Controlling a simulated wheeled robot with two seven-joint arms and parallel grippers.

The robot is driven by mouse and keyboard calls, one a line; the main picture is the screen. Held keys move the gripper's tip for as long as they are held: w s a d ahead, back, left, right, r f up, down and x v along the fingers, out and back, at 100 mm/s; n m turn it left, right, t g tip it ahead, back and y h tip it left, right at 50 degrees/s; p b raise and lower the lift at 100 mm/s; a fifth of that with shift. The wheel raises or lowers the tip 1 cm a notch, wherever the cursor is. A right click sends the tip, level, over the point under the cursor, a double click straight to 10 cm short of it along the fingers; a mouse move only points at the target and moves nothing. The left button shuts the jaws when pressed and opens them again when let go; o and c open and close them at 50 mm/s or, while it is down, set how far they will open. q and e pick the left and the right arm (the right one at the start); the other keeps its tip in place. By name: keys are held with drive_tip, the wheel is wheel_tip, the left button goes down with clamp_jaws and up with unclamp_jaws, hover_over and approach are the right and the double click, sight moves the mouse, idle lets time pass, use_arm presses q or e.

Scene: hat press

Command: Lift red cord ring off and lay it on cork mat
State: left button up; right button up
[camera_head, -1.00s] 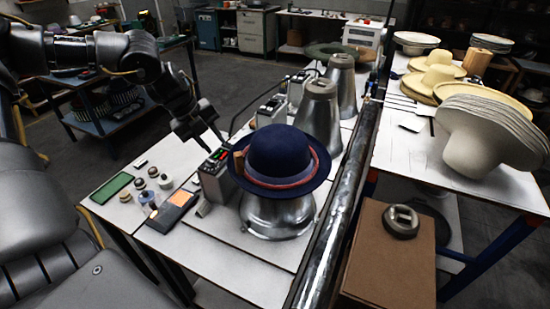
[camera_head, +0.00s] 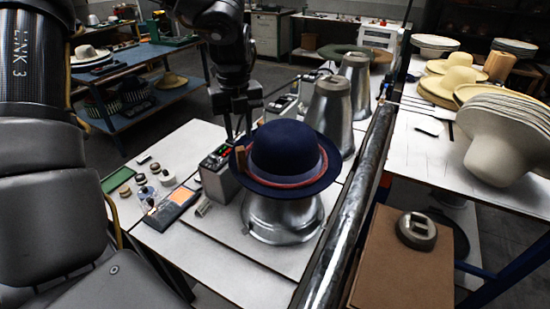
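A navy felt hat (camera_head: 284,150) sits crown up on a metal hat block (camera_head: 282,217). The red cord ring (camera_head: 303,182) lies around the base of the crown, just above the brim; its far side is hidden behind the crown. My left gripper (camera_head: 238,134) points down at the hat's back left, near the control box. Its two fingers are apart and empty, and the cord is not between them. My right gripper is out of view. I cannot pick out the cork mat for certain; a plain brown top (camera_head: 400,272) shows at the lower right.
A grey metal weight (camera_head: 417,230) lies on the brown top. A control box (camera_head: 217,178) stands left of the hat. More metal blocks (camera_head: 330,112) stand behind it. A long metal rail (camera_head: 350,215) separates this bench from the right table with pale hats (camera_head: 500,140).

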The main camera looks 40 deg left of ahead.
sight(240, 148)
use_arm(q)
drive_tip(key=shift+f, duration=0.45)
drive_tip(key=shift+s+f+p, duration=0.2)
drive_tip(key=shift+f+p, duration=0.1)
drive_tip(key=shift+p, duration=0.05)
wheel_tip(240, 148, down, 4)
drive_tip(key=shift+r+p, duration=0.15)
drive_tip(key=shift+p, duration=0.7)
drive_tip(key=shift+f, duration=0.5)
drive_tip(key=shift+r, duration=0.1)
clamp_jaws()
